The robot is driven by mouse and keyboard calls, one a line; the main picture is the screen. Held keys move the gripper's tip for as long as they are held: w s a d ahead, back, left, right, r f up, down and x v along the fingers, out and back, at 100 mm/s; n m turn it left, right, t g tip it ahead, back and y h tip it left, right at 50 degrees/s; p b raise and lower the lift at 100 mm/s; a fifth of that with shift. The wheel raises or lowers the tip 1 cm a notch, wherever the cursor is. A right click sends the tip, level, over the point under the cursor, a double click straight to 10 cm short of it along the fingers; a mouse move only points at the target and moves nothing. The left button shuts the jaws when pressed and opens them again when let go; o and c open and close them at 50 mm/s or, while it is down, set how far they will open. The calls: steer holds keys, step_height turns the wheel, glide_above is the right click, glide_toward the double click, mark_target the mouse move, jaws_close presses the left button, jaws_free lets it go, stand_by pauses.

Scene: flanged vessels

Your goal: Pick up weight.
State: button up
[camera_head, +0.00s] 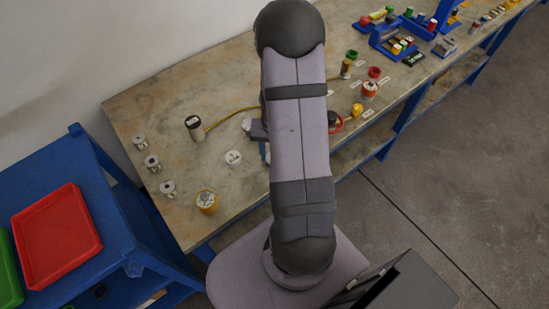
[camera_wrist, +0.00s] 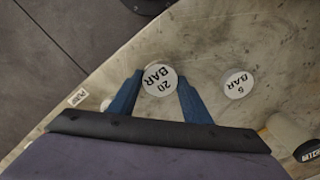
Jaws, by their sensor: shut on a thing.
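A round white weight marked "20 BAR" (camera_wrist: 158,80) sits between the two blue fingers of my gripper (camera_wrist: 160,84) in the wrist view. The fingers are closed on its sides. I cannot tell whether it touches the bench or is raised. A second white disc marked "BAR" (camera_wrist: 237,83) lies apart, to the right of the gripper; its number is hard to read. In the head view, a white disc (camera_head: 233,157) lies left of my arm. My arm covers the held weight and most of the gripper there.
The worn bench (camera_head: 180,103) holds a black-topped cylinder (camera_head: 195,127) near a brass rod (camera_head: 230,116). Several silver flanged pieces (camera_head: 152,163) and a yellow-topped piece (camera_head: 207,203) stand at the left. A red tray (camera_head: 57,235) rests on a blue stand. Tools crowd the far right.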

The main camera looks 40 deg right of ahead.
steer(key=shift+r, duration=0.15)
step_height(320, 180, up, 10)
steer(key=b, duration=0.1)
stand_by(0.6)
steer(key=shift+w+r+p, duration=0.3)
steer(key=shift+w+r, duration=1.1)
steer(key=shift+w, duration=2)
steer(key=shift+w+r+p, duration=0.3)
steer(key=shift+w+r, duration=1.05)
steer(key=shift+w, duration=2)
steer(key=shift+d+f+p, duration=0.15)
steer(key=shift+f+p, duration=0.6)
steer(key=shift+f, duration=1.8)
steer(key=shift+d+f+p, duration=0.1)
steer(key=shift+f+p, duration=0.65)
steer(key=shift+f, duration=1.75)
